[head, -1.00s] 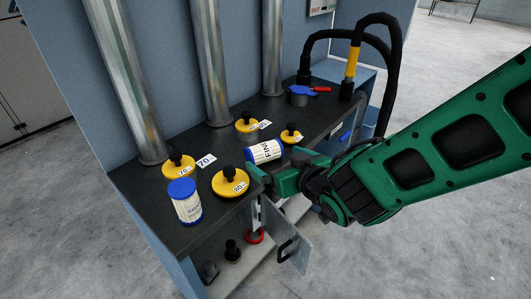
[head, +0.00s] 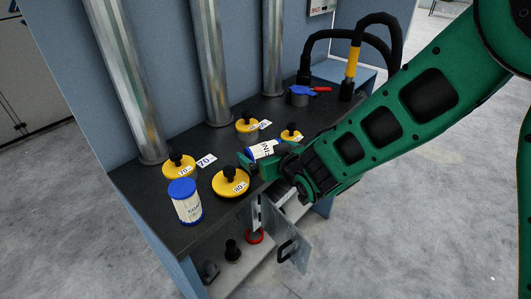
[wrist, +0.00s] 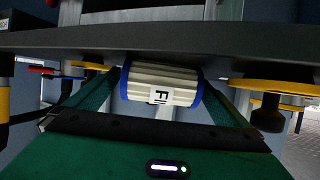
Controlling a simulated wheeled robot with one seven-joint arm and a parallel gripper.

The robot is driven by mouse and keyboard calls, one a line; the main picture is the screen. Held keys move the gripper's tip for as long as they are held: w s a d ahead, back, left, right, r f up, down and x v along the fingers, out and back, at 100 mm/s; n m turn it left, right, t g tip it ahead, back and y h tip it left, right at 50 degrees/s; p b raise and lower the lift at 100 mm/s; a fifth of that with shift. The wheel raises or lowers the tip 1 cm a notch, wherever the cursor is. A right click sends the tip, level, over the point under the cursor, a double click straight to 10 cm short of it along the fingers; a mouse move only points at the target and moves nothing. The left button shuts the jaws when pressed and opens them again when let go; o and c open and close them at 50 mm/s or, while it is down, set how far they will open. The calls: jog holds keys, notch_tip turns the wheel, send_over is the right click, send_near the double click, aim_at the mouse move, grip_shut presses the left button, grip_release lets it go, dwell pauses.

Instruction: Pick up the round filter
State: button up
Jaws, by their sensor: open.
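A round filter (head: 265,149), a pale pleated cylinder with blue ends and a label reading "FINE", lies on its side on the dark bench. It also shows in the wrist view (wrist: 160,84), between the two green fingers. My gripper (wrist: 160,98) is open, with a finger at each blue end. Small gaps seem to remain, though contact is hard to judge. In the head view my gripper (head: 263,158) covers part of this filter. A second round filter (head: 186,202), with a blue cap and a partly readable label, stands upright at the bench's front left.
Yellow discs with black knobs stand close by: one (head: 231,183) just left of my gripper, others (head: 179,167) (head: 247,125) (head: 291,136) around the bench (head: 215,146). Metal pipes rise behind. A cabinet door (head: 289,246) hangs open below the front edge.

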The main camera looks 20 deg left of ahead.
jog(key=c, duration=1.3)
jog(key=shift+r, duration=0.1)
